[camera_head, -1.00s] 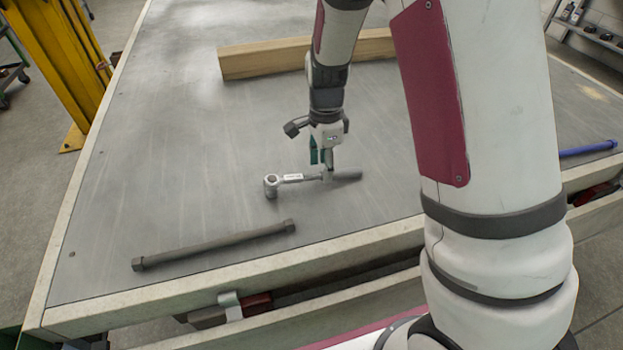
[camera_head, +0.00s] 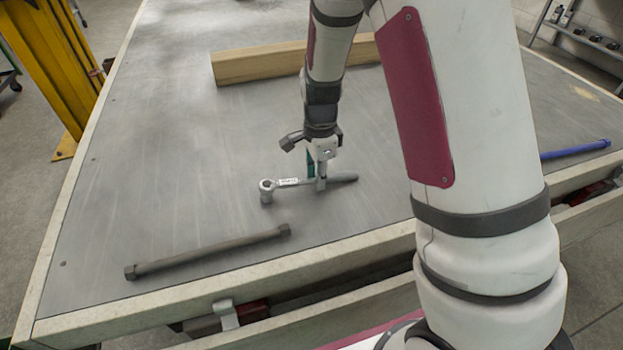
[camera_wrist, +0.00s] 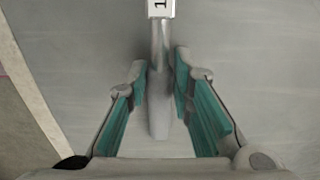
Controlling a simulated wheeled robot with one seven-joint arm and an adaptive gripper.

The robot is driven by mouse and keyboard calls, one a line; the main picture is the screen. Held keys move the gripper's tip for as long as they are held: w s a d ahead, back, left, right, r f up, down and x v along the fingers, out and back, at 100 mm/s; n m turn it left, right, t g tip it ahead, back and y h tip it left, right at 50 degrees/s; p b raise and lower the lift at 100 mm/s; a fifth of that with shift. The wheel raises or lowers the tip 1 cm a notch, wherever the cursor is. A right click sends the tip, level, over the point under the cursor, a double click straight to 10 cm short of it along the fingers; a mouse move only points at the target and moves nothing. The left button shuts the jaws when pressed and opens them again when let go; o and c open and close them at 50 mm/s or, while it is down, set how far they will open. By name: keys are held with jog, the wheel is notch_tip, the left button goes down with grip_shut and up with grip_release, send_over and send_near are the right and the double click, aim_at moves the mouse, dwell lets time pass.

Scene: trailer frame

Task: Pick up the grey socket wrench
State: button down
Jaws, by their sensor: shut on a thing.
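The grey socket wrench (camera_head: 290,183) lies near the middle of the grey trailer bed in the head view, its round socket head at the left and its darker handle at the right. My gripper (camera_head: 318,184) points down at it and is shut on its shaft near the handle. In the wrist view my gripper (camera_wrist: 160,85) has its green-padded fingers on both sides of the wrench (camera_wrist: 160,45), whose label shows at the top edge. The wrench appears to be at or very near the bed surface; I cannot tell whether it is clear of it.
A dark grey bar (camera_head: 208,252) with thicker ends lies nearer the front edge. A wooden beam (camera_head: 262,65) lies behind my gripper. A blue bar (camera_head: 575,150) lies at the far right. A yellow post (camera_head: 50,60) stands beyond the bed's left side.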

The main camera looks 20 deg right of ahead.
jog(key=shift+r, duration=0.1)
jog(key=shift+r, duration=0.55)
jog(key=r, duration=0.1)
jog(key=s+r+p, duration=0.1)
jog(key=shift+a+r, duration=0.1)
jog(key=shift+r, duration=0.2)
jog(key=s+p, duration=0.1)
jog(key=s, duration=0.3)
jog(key=s+a, duration=0.1)
jog(key=s, duration=0.4)
jog(key=s+a+r+p, duration=0.1)
jog(key=s, duration=0.3)
jog(key=shift+s+a+r+p, duration=0.1)
jog(key=shift+s+p, duration=0.25)
jog(key=shift+s, duration=0.55)
jog(key=c, duration=2.1)
grip_release()
grip_shut()
